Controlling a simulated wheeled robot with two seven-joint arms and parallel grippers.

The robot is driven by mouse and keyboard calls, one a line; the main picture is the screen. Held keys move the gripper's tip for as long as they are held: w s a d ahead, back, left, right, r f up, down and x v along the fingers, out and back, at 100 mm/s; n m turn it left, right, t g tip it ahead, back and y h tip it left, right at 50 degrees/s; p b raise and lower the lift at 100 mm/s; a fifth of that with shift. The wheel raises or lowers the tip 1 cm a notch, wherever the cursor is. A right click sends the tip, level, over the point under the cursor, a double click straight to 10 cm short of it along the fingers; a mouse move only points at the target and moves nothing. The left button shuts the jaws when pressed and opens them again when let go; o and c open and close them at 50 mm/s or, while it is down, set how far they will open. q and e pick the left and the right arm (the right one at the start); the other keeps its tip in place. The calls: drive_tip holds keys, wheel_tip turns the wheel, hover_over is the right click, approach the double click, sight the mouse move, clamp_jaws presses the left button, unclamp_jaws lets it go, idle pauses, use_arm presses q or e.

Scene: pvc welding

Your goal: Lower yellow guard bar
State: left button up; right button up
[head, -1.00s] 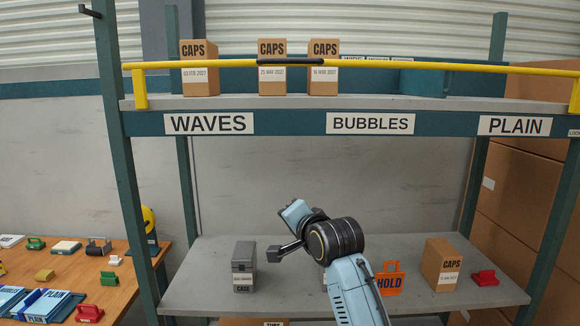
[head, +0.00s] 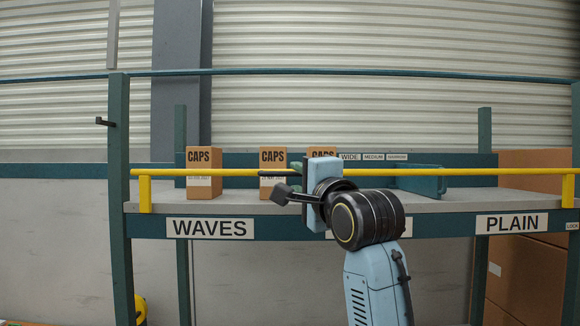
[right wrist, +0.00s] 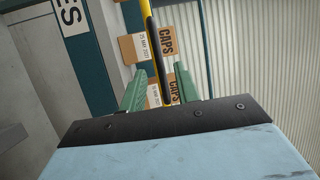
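The yellow guard bar (head: 230,172) runs level across the front of the upper shelf, with short yellow posts at its ends. The right wrist view shows the bar (right wrist: 145,8) and its black grip (right wrist: 153,50). My right gripper (head: 294,168) is at bar height near the middle of the bar. Its green fingers show in the right wrist view, apart, with the bar running between them (right wrist: 158,72). I see gaps beside the bar, so the fingers look open and not clamped. The arm hides part of the bar in the head view. My left gripper is not in view.
Brown CAPS boxes (head: 204,172) (head: 272,158) stand on the upper shelf behind the bar; another is partly hidden by my arm. A teal bin (head: 420,182) sits to the right. WAVES (head: 209,228) and PLAIN (head: 512,223) labels are on the shelf edge. Green uprights (head: 119,200) flank the shelf.

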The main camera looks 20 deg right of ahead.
sight(292, 175)
drive_tip(key=p+x, duration=0.1)
drive_tip(key=x, duration=0.3)
drive_tip(key=shift+w+r, duration=0.1)
drive_tip(key=shift+w, duration=0.3)
clamp_jaws()
